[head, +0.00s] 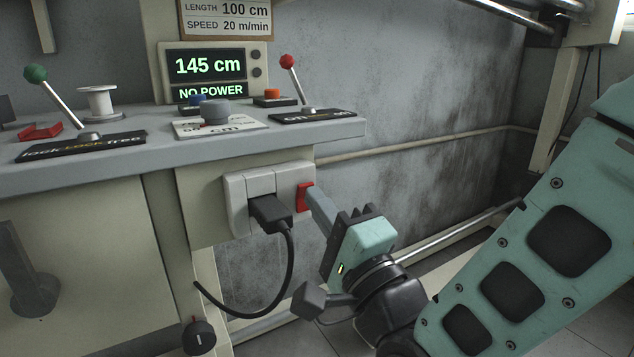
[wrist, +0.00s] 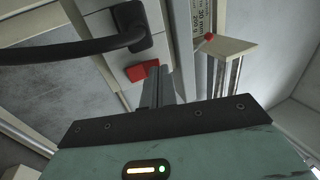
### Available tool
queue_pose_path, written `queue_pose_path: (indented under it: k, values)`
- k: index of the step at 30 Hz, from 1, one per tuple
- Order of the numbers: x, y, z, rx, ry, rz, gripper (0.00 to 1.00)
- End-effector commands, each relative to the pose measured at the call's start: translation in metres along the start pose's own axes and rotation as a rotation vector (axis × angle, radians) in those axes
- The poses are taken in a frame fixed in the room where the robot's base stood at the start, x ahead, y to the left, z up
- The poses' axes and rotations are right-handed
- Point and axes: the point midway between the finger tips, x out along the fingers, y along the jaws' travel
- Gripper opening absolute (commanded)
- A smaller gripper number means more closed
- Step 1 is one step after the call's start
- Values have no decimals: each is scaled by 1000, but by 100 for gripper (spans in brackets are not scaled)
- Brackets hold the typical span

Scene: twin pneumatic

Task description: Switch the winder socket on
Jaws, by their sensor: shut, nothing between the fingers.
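The winder socket (head: 236,200) is a pale panel on the bench's front, with a black plug (head: 270,213) in it and a black cable hanging down. A red rocker switch (head: 303,197) sits at its right end; it also shows in the wrist view (wrist: 142,71). My gripper (head: 310,192) is shut and empty, its fingertips at the right edge of the switch. I cannot tell whether they touch it. The fingers hide part of the switch. The display (head: 207,72) above reads "145 cm" and "NO POWER".
The bench top (head: 180,150) overhangs the socket and carries a green-knobbed lever (head: 62,100), a red-knobbed lever (head: 300,85), a grey knob (head: 214,111) and a white spool (head: 98,102). The cable (head: 285,285) loops below the plug. A rail runs along the wall at right.

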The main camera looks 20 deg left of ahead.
Motion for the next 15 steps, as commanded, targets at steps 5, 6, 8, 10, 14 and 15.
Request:
queue_pose_path:
  k: [5, 6, 8, 10, 14, 15]
  values:
    - [9, 0, 0, 0, 0, 0, 0]
    - [9, 0, 0, 0, 0, 0, 0]
    - [9, 0, 0, 0, 0, 0, 0]
    - [9, 0, 0, 0, 0, 0, 0]
    - [9, 0, 0, 0, 0, 0, 0]
    - [10, 0, 0, 0, 0, 2, 0]
